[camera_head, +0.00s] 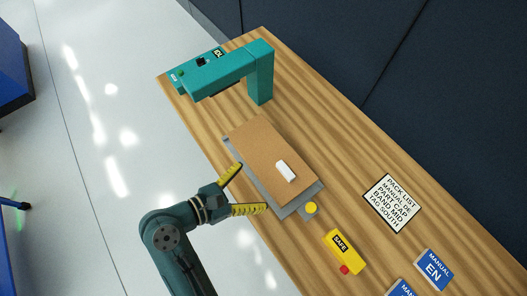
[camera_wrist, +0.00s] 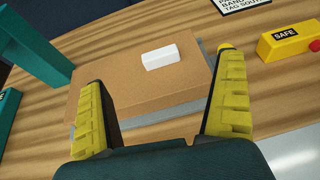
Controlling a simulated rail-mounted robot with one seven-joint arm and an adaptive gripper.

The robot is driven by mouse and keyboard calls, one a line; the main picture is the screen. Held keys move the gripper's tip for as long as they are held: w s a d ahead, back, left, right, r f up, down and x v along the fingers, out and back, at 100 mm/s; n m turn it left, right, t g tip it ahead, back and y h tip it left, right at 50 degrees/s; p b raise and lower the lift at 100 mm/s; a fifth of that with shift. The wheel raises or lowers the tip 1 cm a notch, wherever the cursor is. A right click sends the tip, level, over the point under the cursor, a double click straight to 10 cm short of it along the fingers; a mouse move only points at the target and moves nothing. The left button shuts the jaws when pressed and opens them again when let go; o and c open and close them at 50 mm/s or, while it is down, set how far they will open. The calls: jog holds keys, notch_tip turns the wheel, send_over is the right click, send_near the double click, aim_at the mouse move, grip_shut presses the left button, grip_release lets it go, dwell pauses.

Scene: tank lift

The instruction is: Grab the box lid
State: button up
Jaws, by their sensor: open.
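The box lid is a flat brown cardboard panel (camera_head: 262,153) with a small white block (camera_head: 286,171) on top, which I take to be its handle. The lid lies on a grey plate (camera_head: 286,211) on the wooden table. In the wrist view the brown lid (camera_wrist: 125,75) lies ahead, with the white block (camera_wrist: 161,57) near its far edge. My gripper (camera_head: 250,190) is open at the near-left edge of the lid. Its two yellow fingers in the wrist view (camera_wrist: 160,115) are spread wide, with the lid's near part showing between them. I cannot tell whether they touch it.
A teal arch-like device (camera_head: 260,75) stands at the far end of the table. A yellow "SAFE" box (camera_head: 345,250) with a red button, a yellow knob (camera_head: 311,208), a "PACK LIST" card (camera_head: 392,203) and blue manuals (camera_head: 434,269) are on the right. Bare wood lies between them.

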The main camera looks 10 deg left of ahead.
aim_at(283, 172)
notch_tip(283, 172, down, 4)
jog(key=s+a+n, duration=0.1)
jog(key=s, duration=0.1)
jog(key=x, duration=0.5)
jog(key=w+b+x, duration=0.1)
jog(key=x, duration=0.4)
jog(key=a+b+x, duration=0.1)
jog(key=x, duration=0.5)
jog(key=shift+w+r, duration=0.15)
jog(key=shift+r, duration=0.1)
jog(key=c, duration=1.2)
jog(key=shift+r+t, duration=0.1)
jog(key=shift+t, duration=0.2)
